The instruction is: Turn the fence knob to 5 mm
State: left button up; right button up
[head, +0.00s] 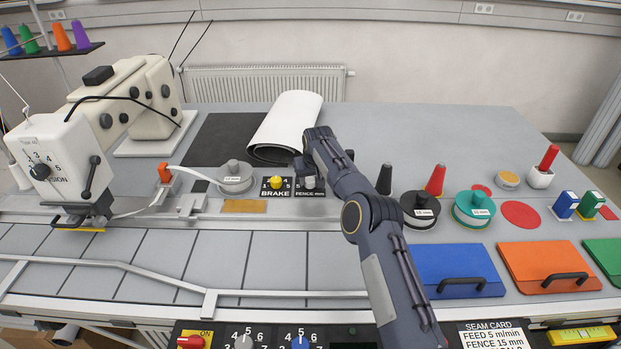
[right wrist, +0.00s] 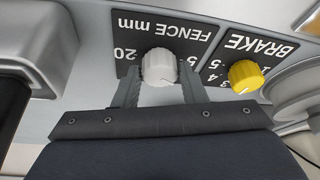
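The fence knob (right wrist: 159,66) is a light grey round knob on a dark plate marked "FENCE mm" (right wrist: 188,32). In the right wrist view the plate is upside down, with 20 to the knob's left and a 5 to its right. My right gripper (right wrist: 159,80) has one finger on each side of the knob, very close to it; whether they press on it is unclear. In the head view my right gripper (head: 306,172) partly covers the knob and plate. The knob's pointer is not clearly readable. My left gripper is not in view.
The yellow brake knob (right wrist: 243,76) sits beside the fence plate. A sewing machine (head: 75,150) stands at left. Cones, spools and coloured bins, including a blue one (head: 440,262), are at right. The seam card (head: 492,335) reads "FENCE 15 mm". A rolled white sheet (head: 288,120) lies behind.

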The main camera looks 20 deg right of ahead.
jog(key=c, duration=0.5)
jog(key=shift+d+r+n+y+p, duration=0.1)
jog(key=shift+r+n+y+p, duration=0.1)
jog(key=shift+n+p, duration=0.4)
jog(key=shift+r+n+y+p, duration=0.1)
jog(key=shift+n+y+p, duration=0.1)
jog(key=shift+n+p, duration=0.4)
jog(key=shift+f+n, duration=0.2)
jog(key=shift+n, duration=0.1)
jog(key=shift+f+n+y, duration=0.15)
jog(key=shift+n+y, duration=0.15)
jog(key=shift+n, duration=0.5)
jog(key=o, duration=1)
